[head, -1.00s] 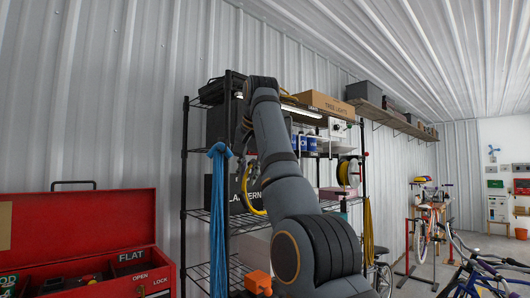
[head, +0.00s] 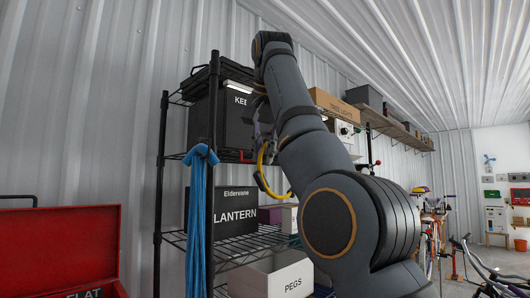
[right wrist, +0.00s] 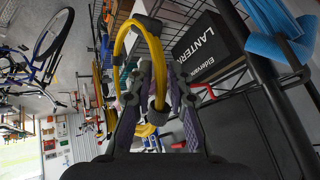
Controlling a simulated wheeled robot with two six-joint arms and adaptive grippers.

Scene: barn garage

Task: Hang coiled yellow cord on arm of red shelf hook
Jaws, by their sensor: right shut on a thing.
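The coiled yellow cord (head: 263,172) hangs from my right gripper (head: 262,122), in front of the black wire shelf. My right arm covers part of the cord and gripper in the head view. In the right wrist view my right gripper (right wrist: 150,108) is shut on the cord (right wrist: 122,48), whose loop rises between the purple-padded fingers. The red shelf hook (head: 243,157) shows as a small red piece at the shelf's front edge, just left of the cord. The cord and hook look apart. My left gripper is out of view.
A blue cord (head: 197,220) hangs on the shelf's front post. Black bins, including the LANTERN box (head: 228,216), and a white PEGS bin (head: 272,278) fill the shelves. A red toolbox (head: 65,245) stands at left. Bicycles stand farther off at right.

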